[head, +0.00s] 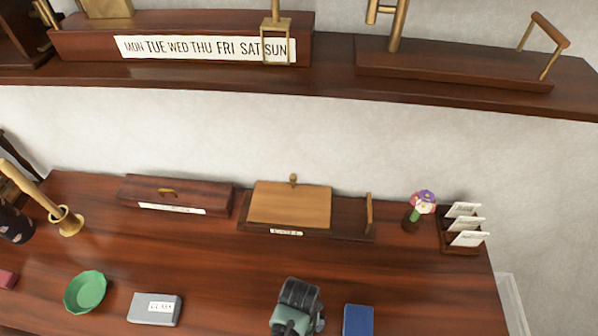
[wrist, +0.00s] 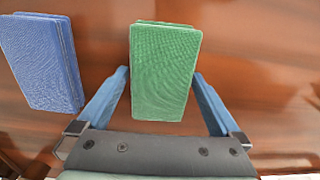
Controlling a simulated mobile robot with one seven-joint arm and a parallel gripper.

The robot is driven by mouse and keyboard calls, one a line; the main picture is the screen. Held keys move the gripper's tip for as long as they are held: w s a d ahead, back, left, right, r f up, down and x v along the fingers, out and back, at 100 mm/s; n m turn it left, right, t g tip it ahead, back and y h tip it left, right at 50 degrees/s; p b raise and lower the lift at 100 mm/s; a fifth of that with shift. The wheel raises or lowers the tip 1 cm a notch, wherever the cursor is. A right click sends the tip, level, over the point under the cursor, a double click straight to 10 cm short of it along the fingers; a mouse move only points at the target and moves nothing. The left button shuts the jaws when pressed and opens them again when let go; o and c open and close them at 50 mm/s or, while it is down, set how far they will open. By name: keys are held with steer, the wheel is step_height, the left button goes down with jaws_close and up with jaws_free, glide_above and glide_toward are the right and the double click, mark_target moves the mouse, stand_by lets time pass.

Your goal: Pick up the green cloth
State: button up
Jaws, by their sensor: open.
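The green cloth (wrist: 165,85), a folded rectangular block, lies in the middle of the wrist view on the dark wood. My gripper (wrist: 160,74) is open, with one blue finger on each side of the cloth. The cloth appears between the fingers, with narrow gaps near the tips; I cannot tell the height of the fingers over it. In the head view my gripper (head: 297,308) is at the bottom centre, seen from behind, and the green cloth does not show there.
A blue folded cloth (wrist: 40,62) lies beside the green one; the head view shows it right of my gripper (head: 357,320). Wooden boxes and a flower vase (head: 412,218) stand behind.

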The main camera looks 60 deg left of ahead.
steer(key=c, duration=1.1)
steer(key=shift+c, duration=0.2)
step_height(320, 180, up, 10)
steer(key=shift+r, duration=0.1)
